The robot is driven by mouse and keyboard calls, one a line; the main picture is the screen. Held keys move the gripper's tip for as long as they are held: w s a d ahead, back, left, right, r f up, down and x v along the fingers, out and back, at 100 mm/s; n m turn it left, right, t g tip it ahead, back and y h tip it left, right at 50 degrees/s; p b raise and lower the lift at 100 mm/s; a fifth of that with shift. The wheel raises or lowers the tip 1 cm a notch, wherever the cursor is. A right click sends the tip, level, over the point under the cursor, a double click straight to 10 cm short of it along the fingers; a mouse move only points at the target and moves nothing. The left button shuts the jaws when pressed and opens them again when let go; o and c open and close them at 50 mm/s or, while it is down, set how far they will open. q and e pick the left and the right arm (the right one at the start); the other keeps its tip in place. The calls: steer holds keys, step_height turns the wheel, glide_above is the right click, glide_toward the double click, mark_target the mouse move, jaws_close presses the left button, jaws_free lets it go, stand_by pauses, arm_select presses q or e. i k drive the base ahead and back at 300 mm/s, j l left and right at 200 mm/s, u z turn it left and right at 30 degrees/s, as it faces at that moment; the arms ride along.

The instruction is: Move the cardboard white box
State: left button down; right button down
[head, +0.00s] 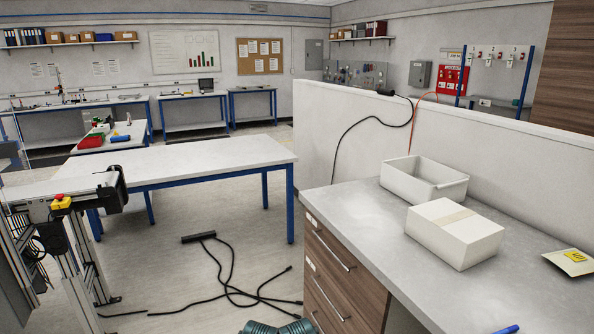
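The white cardboard box (450,240) is closed, with a tan tape strip across its top. It sits upright on the grey counter (365,215) at the right, in front of an open white bin (425,186). The box's far side is close to the bin; I cannot tell whether they touch. Neither of my grippers shows in the head view, and nothing is holding the box.
A yellow-labelled packet (570,262) lies right of the box. A low partition (340,125) stands behind the counter. Black cables (235,291) lie on the floor. A white-topped table (200,162) is mostly bare. A conveyor end (65,190) stands at left.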

mark_target(463, 239)
steer(key=i+j, duration=0.1)
steer(key=i, duration=0.45)
steer(key=i+j, duration=0.15)
steer(key=i, duration=0.4)
steer(key=z, duration=0.95)
